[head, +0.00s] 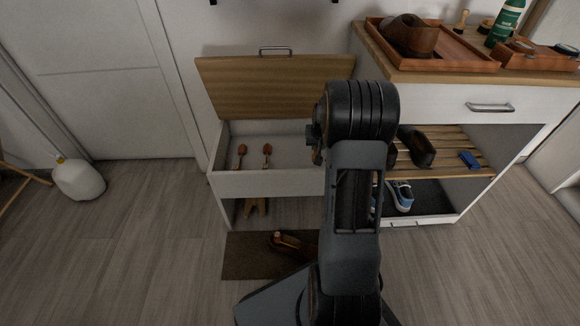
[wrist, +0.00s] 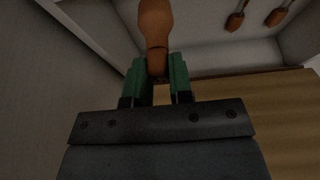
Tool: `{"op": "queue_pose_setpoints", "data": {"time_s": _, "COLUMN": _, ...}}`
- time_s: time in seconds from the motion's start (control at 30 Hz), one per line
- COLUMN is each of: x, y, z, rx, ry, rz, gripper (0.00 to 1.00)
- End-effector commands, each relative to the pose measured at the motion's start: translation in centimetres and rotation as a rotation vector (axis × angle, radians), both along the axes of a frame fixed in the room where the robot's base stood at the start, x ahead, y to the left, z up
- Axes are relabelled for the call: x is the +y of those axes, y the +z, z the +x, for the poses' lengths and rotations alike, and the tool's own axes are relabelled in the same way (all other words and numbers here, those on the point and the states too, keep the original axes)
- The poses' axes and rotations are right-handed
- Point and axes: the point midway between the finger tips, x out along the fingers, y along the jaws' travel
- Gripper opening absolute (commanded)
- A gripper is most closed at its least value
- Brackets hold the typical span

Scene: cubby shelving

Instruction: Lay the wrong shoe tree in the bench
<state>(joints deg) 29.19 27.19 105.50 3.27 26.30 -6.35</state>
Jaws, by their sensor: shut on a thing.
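My gripper (wrist: 157,66) shows in the wrist view with its green fingers shut on an orange-brown shoe tree (wrist: 155,20). The shoe tree sticks out beyond the fingertips; its far end is cut off by the frame. In the head view my arm hides most of the gripper and the held tree. The white bench (head: 262,184) stands with its wooden lid (head: 275,88) raised. Two other shoe trees, a left one (head: 241,151) and a right one (head: 267,150), lie inside it. They also show at the wrist view's upper right. The held tree appears over the bench's right part.
A dresser (head: 440,98) right of the bench carries a tray (head: 455,53) with a brown shoe (head: 409,35), and a green bottle (head: 506,22). Its slatted shelf (head: 455,143) holds a dark shoe (head: 417,147). A brown shoe (head: 286,243) rests on the floor mat (head: 245,262).

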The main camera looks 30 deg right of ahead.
Motion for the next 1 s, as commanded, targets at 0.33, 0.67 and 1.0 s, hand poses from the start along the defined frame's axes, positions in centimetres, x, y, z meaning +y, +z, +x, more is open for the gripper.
{"op": "queue_pose_setpoints", "data": {"time_s": 0.33, "x": -0.1, "y": -4.8, "z": 0.0, "rx": -0.003, "ry": -0.002, "rz": -0.001, "gripper": 0.00}}
{"op": "queue_pose_setpoints", "data": {"time_s": 0.67, "x": -0.1, "y": -8.5, "z": 0.0, "rx": 0.000, "ry": -0.002, "rz": 0.001, "gripper": 0.00}}
{"op": "queue_pose_setpoints", "data": {"time_s": 1.0, "x": -0.1, "y": -9.8, "z": 0.0, "rx": -0.002, "ry": -0.001, "rz": -0.002, "gripper": 0.00}}
